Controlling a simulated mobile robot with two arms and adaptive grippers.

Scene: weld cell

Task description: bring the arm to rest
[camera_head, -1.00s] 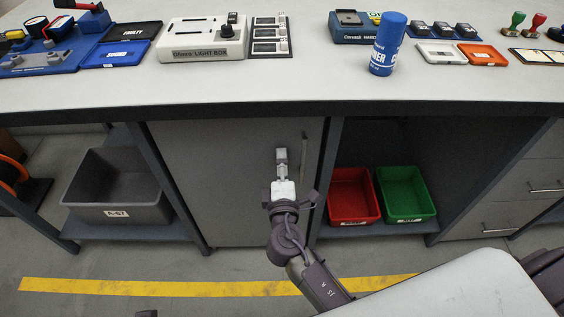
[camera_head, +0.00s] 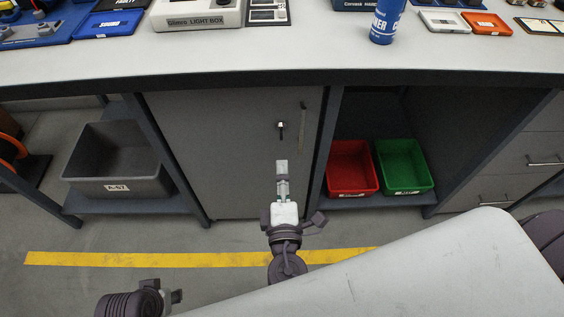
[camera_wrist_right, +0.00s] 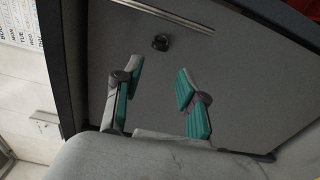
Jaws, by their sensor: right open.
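My right gripper (camera_head: 282,168) is in front of the lower part of the grey cabinet door (camera_head: 225,150), below the door's small dark lock or knob (camera_head: 280,126). In the right wrist view my right gripper (camera_wrist_right: 160,76) has its two green-padded fingers apart with nothing between them. The knob (camera_wrist_right: 160,42) lies beyond the fingertips there, apart from them. A dark part of my left arm (camera_head: 130,303) shows at the bottom left of the head view; its fingers are not visible.
The workbench top (camera_head: 300,62) is above and behind the gripper, holding a blue can (camera_head: 386,20) and a light box (camera_head: 197,14). A grey bin (camera_head: 117,162), a red bin (camera_head: 351,168) and a green bin (camera_head: 404,168) stand on lower shelves. Open floor lies in front.

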